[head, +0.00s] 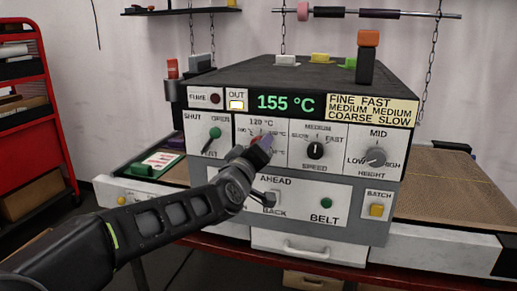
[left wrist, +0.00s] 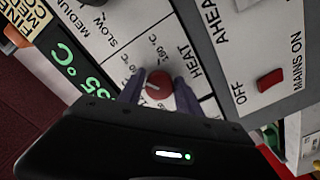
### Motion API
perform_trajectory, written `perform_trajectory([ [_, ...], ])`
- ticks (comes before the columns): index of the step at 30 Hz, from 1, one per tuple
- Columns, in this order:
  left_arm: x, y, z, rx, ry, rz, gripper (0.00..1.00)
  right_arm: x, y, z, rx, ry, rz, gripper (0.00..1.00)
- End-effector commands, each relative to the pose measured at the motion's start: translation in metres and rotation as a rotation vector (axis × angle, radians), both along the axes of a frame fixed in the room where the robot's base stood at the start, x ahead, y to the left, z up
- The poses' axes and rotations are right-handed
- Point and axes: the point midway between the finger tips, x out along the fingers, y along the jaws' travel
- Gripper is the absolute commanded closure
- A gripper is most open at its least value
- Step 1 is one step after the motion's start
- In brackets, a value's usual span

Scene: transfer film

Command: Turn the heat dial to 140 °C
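The machine's heat dial (left wrist: 158,86) is a red knob with a white pointer mark, below the printed temperature scale. My left gripper (head: 262,143) reaches it from the lower left in the head view and covers most of it. In the left wrist view, the two dark fingers of my left gripper (left wrist: 160,88) stand on either side of the knob, close against it. The green display (head: 286,102) reads 155 °C. My right gripper is in neither view.
The black speed knob (head: 315,151) sits just right of the heat dial, and the grey height knob (head: 377,157) further right. Below are the ahead/back switch and green belt button (head: 326,202). A red mains switch (left wrist: 270,79) shows nearby.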

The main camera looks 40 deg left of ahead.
Motion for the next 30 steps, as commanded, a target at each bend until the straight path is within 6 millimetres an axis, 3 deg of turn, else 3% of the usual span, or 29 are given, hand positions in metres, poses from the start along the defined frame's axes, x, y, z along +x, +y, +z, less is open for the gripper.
perform_trajectory([
  [5, 0.0, 0.0, 0.0, 0.0, 0.0, 0.0, 0.44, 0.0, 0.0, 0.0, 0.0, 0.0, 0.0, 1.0],
  [16, -0.005, -0.001, 0.0, 0.0, 0.0, 0.0, 0.43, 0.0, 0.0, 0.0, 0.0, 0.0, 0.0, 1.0],
  [30, -0.068, -0.023, 0.0, 0.0, -0.001, 0.002, 0.43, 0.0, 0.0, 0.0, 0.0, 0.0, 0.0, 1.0],
])
